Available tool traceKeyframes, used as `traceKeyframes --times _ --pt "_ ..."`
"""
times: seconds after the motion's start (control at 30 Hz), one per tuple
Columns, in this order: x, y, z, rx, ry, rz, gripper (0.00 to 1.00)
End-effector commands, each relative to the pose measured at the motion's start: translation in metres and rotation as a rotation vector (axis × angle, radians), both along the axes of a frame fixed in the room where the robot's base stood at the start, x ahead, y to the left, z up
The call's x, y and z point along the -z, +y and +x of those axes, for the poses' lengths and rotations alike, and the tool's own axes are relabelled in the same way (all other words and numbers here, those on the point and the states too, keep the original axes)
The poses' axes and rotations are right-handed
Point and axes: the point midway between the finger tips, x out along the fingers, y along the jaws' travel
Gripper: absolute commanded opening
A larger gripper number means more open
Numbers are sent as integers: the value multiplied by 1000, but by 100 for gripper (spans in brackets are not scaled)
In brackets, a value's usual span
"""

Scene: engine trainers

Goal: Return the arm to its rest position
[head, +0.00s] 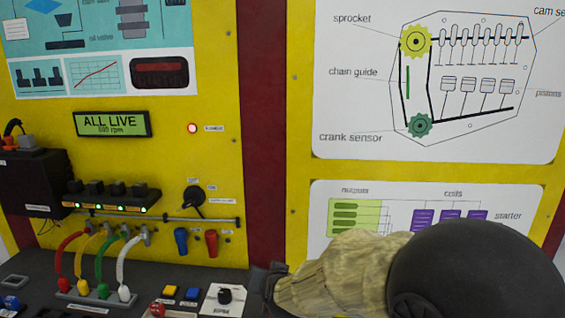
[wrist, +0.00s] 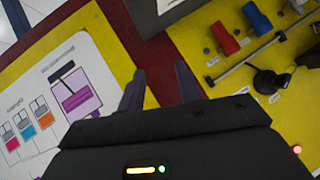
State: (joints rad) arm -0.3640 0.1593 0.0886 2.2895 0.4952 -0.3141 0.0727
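My gripper (wrist: 160,92) shows in the wrist view with its two fingers apart and nothing between them. It points toward the dark red strip (wrist: 165,60) between the yellow panels.
An engine trainer panel (head: 222,80) stands at the left with a display (head: 112,123) reading "ALL LIVE". Red, yellow, green and white leads (head: 133,264) run to the bench. Blue and red levers (head: 211,243) and a black knob (head: 225,297) are near the arm.

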Motion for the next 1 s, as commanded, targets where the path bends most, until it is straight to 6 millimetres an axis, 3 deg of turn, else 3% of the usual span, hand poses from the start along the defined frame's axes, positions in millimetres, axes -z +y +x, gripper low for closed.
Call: traceKeyframes --times 0.03,0.2,0.4,0.6,1.0 --pt "14 -28 -11 -9 68 -51 35" --pt "56 -97 -64 -64 303 -202 35" --pt "83 -151 -120 -98 510 -303 35" --pt "98 -189 -172 -118 684 -366 35" --pt "29 -188 -171 -123 684 -369 35"
